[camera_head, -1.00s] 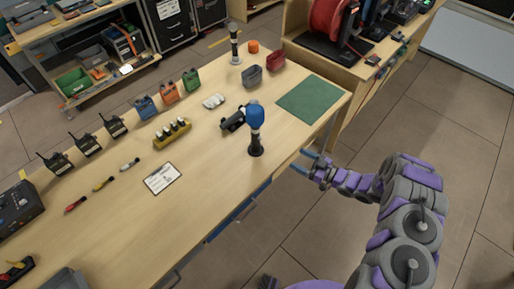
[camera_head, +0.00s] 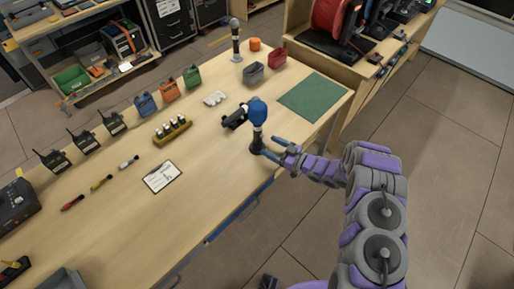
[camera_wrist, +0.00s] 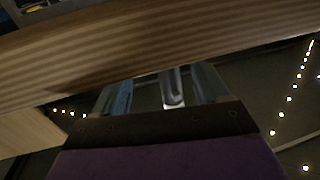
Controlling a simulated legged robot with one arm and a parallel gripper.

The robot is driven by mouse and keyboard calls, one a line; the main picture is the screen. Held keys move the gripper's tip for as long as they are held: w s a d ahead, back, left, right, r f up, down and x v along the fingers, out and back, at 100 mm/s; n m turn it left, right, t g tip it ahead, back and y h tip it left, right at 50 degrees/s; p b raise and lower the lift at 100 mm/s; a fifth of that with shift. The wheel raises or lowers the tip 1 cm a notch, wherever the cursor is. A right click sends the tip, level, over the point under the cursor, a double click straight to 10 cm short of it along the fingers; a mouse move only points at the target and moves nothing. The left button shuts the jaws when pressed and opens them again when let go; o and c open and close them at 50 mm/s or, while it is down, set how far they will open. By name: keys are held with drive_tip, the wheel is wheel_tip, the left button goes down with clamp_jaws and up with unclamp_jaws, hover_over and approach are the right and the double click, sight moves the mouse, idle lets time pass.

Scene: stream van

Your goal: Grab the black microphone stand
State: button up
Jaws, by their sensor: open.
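A microphone with a blue head (camera_head: 257,109) stands upright on a dark stand (camera_head: 256,141) near the table's right-hand edge. A second microphone with a grey head on a dark stand (camera_head: 236,45) stands at the far end of the table. My gripper (camera_head: 269,146) is open, just right of the near stand at the table edge. Its fingers point left towards the stand's lower part; contact cannot be told. In the wrist view, my open gripper (camera_wrist: 162,92) shows both fingers below the striped table edge. A pale cylinder (camera_wrist: 172,88) shows between them; I cannot tell what it is.
The wooden table (camera_head: 215,185) has bare room in front. A black device (camera_head: 236,116) lies close behind the near stand. A green mat (camera_head: 314,98), a grey bin (camera_head: 253,74) and a red bin (camera_head: 277,58) are further back. A clipboard (camera_head: 162,177) lies to the left.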

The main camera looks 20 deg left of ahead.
sight(261, 143)
drive_tip(key=a, duration=0.1)
drive_tip(key=a+b, duration=0.1)
drive_tip(key=a, duration=0.2)
drive_tip(key=shift+f, duration=0.25)
drive_tip(key=shift+w+a, duration=0.1)
drive_tip(key=shift+a, duration=0.5)
drive_tip(key=shift+c, duration=0.3)
drive_tip(key=shift+d, duration=0.1)
drive_tip(key=c, duration=1.2)
drive_tip(key=shift+o, duration=0.2)
drive_tip(key=shift+r, duration=0.1)
